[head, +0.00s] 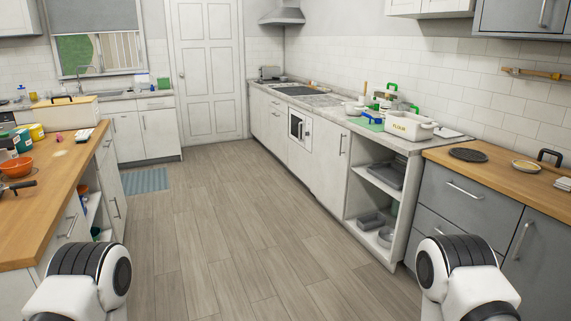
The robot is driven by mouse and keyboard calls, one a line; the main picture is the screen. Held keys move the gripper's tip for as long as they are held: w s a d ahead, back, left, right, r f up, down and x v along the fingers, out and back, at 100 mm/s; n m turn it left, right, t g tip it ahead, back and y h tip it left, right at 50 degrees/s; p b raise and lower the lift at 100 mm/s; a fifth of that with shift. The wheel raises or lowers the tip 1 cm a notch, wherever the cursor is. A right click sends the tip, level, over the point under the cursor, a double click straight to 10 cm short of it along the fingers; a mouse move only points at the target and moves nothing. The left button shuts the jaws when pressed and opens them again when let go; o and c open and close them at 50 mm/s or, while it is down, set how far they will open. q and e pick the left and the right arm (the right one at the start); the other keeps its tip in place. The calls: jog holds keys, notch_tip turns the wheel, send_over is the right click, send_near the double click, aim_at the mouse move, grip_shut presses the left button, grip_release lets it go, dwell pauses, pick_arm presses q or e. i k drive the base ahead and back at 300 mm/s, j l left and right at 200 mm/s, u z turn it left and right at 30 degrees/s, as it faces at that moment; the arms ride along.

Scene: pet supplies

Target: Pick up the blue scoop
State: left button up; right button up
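Small items on the wooden island counter (72,158) at the left and on the stone counter (398,143) at the right are partly hidden or too small to tell. Only the upper parts of my two arms show at the bottom left and bottom right. Neither gripper is in view.
An orange bowl (17,167), a yellow can (37,132) and a cream bin (65,112) stand on the island. A white container (408,125) stands on the stone counter. The wooden floor (215,225) between the counters is clear, with a blue mat (146,180) farther back.

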aim_at(377, 120)
jog(key=i, duration=0.95)
jog(key=i+j+z, duration=0.1)
jog(key=i, duration=0.9)
jog(key=i+j, duration=0.15)
jog(key=i, duration=0.8)
jog(key=l+z, duration=0.05)
